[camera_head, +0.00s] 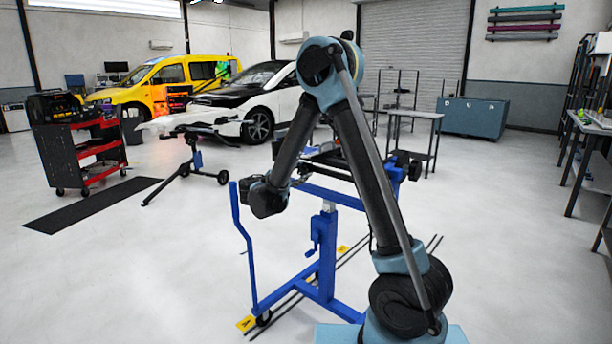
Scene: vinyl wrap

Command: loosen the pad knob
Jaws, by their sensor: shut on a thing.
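The blue wheeled stand (328,250) stands on the floor in front of me, with dark pads at both ends of its top bar. The left pad (250,183) is partly behind my wrist, and the right pad (409,166) is in the open. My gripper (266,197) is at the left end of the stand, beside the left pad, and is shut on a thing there. The fingertips and the knob are too small and too covered by my wrist to make out. My arm covers part of the stand's top.
A tall blue handle (243,240) rises just left of my gripper. A red tool cart (80,150) and a second stand (195,155) are at the left, with a white car (258,108) and yellow van (170,82) behind.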

